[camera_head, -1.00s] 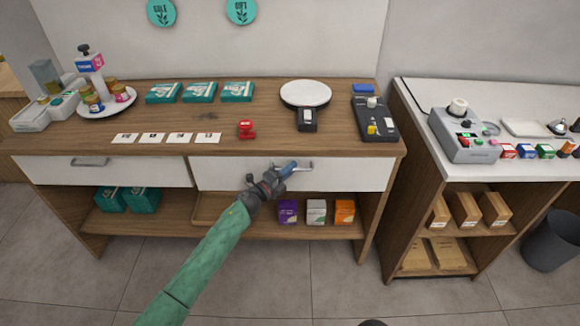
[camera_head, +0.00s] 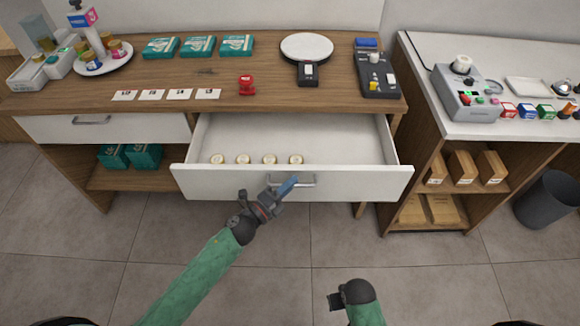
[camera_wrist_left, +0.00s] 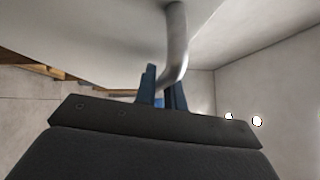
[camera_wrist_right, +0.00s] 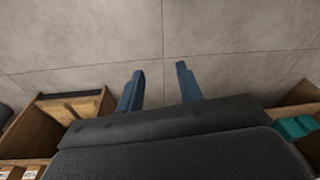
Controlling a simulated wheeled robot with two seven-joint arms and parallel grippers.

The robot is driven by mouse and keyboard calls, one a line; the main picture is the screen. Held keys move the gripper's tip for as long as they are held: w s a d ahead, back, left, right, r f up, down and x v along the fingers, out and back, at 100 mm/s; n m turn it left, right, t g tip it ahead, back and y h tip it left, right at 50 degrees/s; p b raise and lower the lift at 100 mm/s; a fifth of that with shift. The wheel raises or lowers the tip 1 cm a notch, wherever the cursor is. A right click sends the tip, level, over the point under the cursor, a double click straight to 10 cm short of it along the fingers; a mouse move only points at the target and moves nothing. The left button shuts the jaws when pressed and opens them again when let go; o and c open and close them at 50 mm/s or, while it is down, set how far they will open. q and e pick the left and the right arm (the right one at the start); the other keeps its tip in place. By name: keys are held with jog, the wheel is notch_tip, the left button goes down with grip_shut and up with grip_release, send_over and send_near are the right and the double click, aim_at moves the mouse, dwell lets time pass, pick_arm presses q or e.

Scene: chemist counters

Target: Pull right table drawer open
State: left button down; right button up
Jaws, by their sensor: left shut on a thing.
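The right table drawer (camera_head: 345,184) is white and stands pulled out from under the wooden table top. Several small round cream-lidded items sit inside it along its front left. Its metal handle (camera_head: 306,181) is on the front face. My left gripper (camera_head: 288,187) is shut on this handle. In the left wrist view the blue fingers (camera_wrist_left: 163,90) are on either side of the grey handle bar (camera_wrist_left: 176,45). My right gripper (camera_wrist_right: 160,85) is open and empty, with bare floor between its fingers. In the head view only part of my right arm shows, low down.
The left drawer (camera_head: 100,128) is closed. The table top (camera_head: 215,75) carries teal boxes, cards, a red stamp, a round white plate and a dark device. A second counter (camera_head: 480,130) stands at the right. The grey floor in front is clear.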

pick_arm(q)
jog(key=s, duration=0.3)
jog(key=shift+s+f, duration=0.1)
jog(key=shift+s, duration=0.35)
pick_arm(e)
jog(key=shift+w+r, duration=0.1)
jog(key=shift+r, duration=0.55)
pick_arm(q)
jog(key=c, duration=1.8)
grip_release()
pick_arm(e)
jog(key=shift+f, duration=0.1)
pick_arm(q)
jog(key=shift+o, duration=0.2)
jog(key=shift+a, duration=0.1)
